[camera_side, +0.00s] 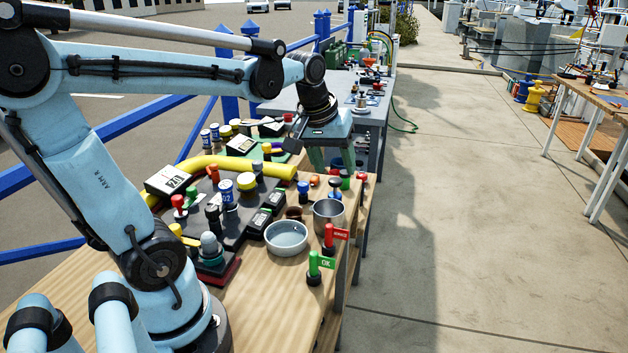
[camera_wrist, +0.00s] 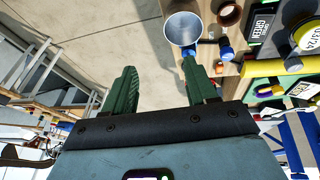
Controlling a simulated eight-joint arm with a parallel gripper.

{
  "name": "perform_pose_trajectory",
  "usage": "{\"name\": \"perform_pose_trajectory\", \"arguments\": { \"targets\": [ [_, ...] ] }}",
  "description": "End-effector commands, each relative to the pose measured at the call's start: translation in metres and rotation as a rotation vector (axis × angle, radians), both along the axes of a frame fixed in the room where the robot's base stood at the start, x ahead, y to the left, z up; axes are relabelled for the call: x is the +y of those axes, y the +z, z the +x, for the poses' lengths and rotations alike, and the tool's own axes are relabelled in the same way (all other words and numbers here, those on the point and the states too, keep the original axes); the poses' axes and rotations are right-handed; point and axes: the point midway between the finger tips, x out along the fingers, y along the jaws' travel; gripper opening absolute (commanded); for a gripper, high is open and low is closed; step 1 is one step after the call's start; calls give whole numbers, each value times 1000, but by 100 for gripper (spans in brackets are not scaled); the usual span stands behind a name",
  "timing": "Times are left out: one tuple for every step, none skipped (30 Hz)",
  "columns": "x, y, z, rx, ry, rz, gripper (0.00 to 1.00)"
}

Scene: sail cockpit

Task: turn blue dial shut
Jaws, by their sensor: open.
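My gripper (camera_side: 331,160) points down over the far right part of the wooden bench. Its two green fingers stand apart with nothing held between them; they also show in the wrist view (camera_wrist: 160,70). A small blue knob (camera_side: 304,187) sits on the bench just in front of the fingers, left of the metal cup. Another blue piece (camera_side: 335,195) shows beside the cup. In the wrist view a blue knob (camera_wrist: 226,53) lies right of the fingers, and a blue piece (camera_wrist: 189,65) is partly hidden by the right finger. I cannot tell which blue piece is the dial.
A metal cup (camera_side: 328,214) and a grey bowl (camera_side: 286,238) stand near the bench's right side. Red (camera_side: 329,240) and green (camera_side: 314,264) flagged posts stand at the front right. A thick yellow tube (camera_side: 240,163) crosses behind. Open floor lies to the right.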

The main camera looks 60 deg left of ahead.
Motion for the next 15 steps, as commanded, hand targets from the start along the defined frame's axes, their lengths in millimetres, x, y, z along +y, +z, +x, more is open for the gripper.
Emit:
{"name": "perform_pose_trajectory", "arguments": {
  "targets": [
    [19,2,7,26,93,-28,57],
    [28,3,10,42,146,-45,57],
    [41,3,13,63,215,-67,57],
    [51,3,16,78,268,-83,57],
    [62,3,18,92,322,-99,57],
    [75,2,20,113,393,-120,57],
    [86,1,21,128,446,-137,57],
    [96,0,22,141,498,-151,57],
    [109,-2,23,160,564,-170,57],
    [118,-3,23,174,611,-184,57],
    [127,-5,23,185,656,-196,57],
    [137,-7,22,200,710,-211,57],
    [144,-9,22,209,747,-221,57],
    [150,-11,21,218,778,-229,57],
    [158,-13,20,228,816,-239,57]
  ]
}}
